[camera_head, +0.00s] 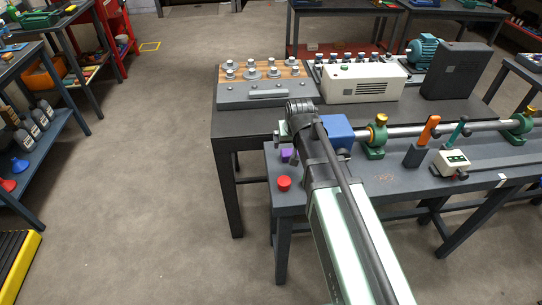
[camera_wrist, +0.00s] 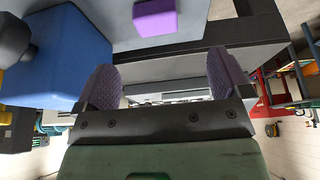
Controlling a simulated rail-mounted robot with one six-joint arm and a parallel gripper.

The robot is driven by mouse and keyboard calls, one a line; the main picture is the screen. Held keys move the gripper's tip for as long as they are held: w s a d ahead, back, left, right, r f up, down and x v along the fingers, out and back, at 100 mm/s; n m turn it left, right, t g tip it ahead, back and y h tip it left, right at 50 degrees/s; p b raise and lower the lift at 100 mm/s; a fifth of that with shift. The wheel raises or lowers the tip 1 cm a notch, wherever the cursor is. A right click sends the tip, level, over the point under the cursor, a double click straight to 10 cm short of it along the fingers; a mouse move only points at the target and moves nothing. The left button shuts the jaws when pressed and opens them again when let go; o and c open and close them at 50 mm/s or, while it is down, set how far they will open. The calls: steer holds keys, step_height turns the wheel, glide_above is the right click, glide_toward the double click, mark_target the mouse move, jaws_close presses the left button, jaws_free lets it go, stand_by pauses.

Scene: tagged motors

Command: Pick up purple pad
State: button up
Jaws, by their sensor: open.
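The blue block (camera_wrist: 65,52) is large at the left of the wrist view, close to the left finger. My fingers cannot be made out in the head view.
A red knob (camera_head: 284,183) stands on the bench's near left corner. A shaft in green supports (camera_head: 376,139) runs right. Behind is a dark table with a bolt block (camera_head: 262,92), a white box (camera_head: 361,84) and a black case (camera_head: 456,72).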

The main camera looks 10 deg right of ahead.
mark_target(290, 152)
steer(key=b+x, duration=0.5)
steer(key=shift+d+f, duration=0.2)
steer(key=shift+d, duration=0.05)
steer(key=shift+w+f+b, duration=0.25)
steer(key=shift+f+b, duration=0.05)
steer(key=shift+r, duration=0.15)
steer(key=b+x, duration=0.4)
steer(key=x, duration=0.1)
steer(key=shift+w+b, duration=0.15)
steer(key=shift+b, duration=0.15)
steer(key=shift+r, duration=0.1)
steer(key=shift+c, duration=0.2)
steer(key=c, duration=1)
